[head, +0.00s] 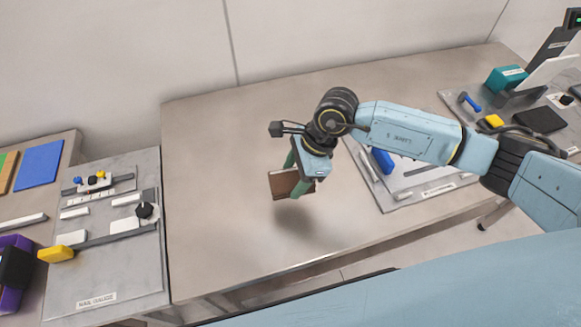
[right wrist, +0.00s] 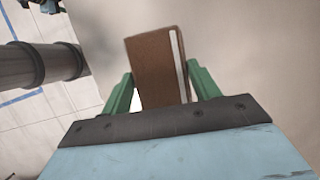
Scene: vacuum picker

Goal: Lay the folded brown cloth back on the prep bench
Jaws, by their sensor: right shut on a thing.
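The folded brown cloth (head: 284,184) is a flat brown block with a pale stripe along one edge. My right gripper (head: 297,181) is shut on it and holds it above the bare middle of the metal prep bench (head: 225,150). A shadow lies on the bench below it, apart from the cloth. In the right wrist view the cloth (right wrist: 155,70) stands between the two green fingers (right wrist: 160,90), with the pale stripe on its right side. My left gripper is not in view.
A grey board with a blue piece (head: 382,160) lies right of the cloth, partly behind my right arm. Another grey board (head: 100,270) with white blocks, small knobs and a yellow piece stands at the left. The bench between them is clear, with its front edge (head: 260,270) near.

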